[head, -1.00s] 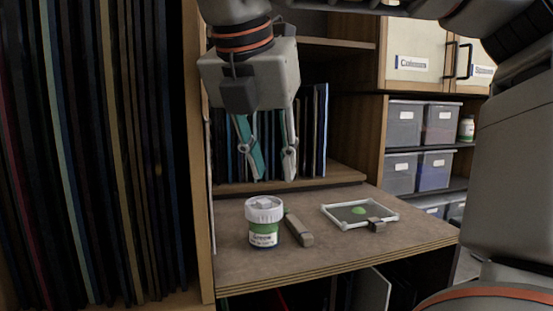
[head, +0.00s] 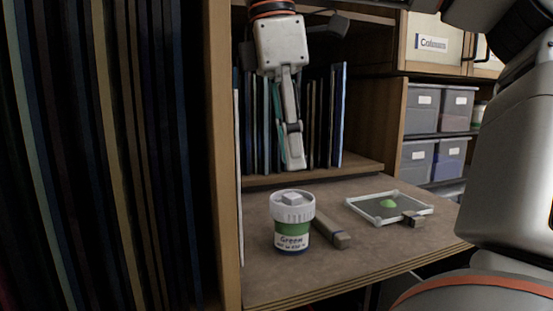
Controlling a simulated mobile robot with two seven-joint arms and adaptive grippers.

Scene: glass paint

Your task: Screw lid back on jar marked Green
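The jar marked Green (head: 292,238) stands upright on the wooden shelf top, with a green band and a white label. A white ribbed lid (head: 292,213) with a raised square block on top sits on its mouth. I cannot tell whether it is screwed tight. My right gripper (head: 294,165) hangs fingers-down above and behind the jar, apart from it. I see it edge-on, its fingers overlapping, so their gap is hidden. No object shows in it. My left gripper is not in view.
A grey-brown bar-shaped tool (head: 332,231) lies close to the jar's right. A white-framed tray (head: 362,215) with a green blob and a small dark block is farther right. A tall wooden side panel (head: 222,150) stands left. Books (head: 325,120) stand behind.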

